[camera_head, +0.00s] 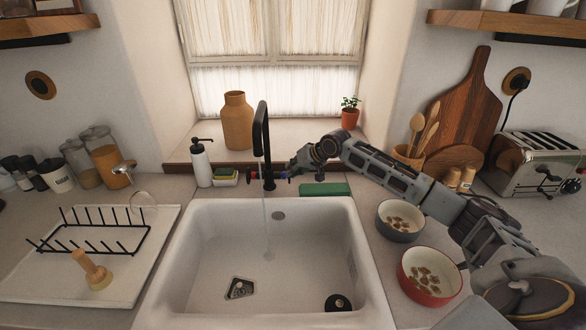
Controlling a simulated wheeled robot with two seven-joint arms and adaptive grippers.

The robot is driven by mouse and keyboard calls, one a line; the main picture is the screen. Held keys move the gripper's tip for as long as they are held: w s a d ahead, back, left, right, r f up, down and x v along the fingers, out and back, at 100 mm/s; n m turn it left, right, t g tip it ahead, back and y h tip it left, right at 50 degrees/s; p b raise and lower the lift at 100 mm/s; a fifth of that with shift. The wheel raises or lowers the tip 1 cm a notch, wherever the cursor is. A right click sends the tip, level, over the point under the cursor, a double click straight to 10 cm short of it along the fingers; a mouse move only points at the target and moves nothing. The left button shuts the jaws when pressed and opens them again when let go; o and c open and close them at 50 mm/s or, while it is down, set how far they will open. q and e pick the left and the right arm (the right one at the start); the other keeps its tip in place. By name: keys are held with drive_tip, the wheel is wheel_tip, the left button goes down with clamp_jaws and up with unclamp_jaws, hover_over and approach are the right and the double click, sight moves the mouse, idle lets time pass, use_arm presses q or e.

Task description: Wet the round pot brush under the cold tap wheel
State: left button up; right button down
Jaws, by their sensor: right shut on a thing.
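The round pot brush (93,270), pale wood with an upright handle, stands on the white draining board at the left. The black tap (261,130) rises behind the sink. A thin stream of water (265,215) falls from its spout into the white sink (215,245). The cold tap wheel (282,175), with blue on it, is on the tap's right side. My right gripper (292,171) reaches in from the right and is shut on this wheel, partly hiding it. My left gripper is out of view.
A black dish rack (95,238) stands behind the brush. A black round piece (338,303) and a dark triangular piece (240,288) lie in the sink. Two bowls, grey (399,220) and red (431,277), stand beneath my right arm. A soap bottle (201,163) stands left of the tap.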

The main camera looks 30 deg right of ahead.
idle(0.4)
drive_tip(key=c, duration=1.6)
unclamp_jaws()
drive_tip(key=shift+a, duration=0.1)
drive_tip(key=v, duration=1.2)
drive_tip(key=shift+s, duration=0.15)
drive_tip(key=shift+a+f, duration=0.1)
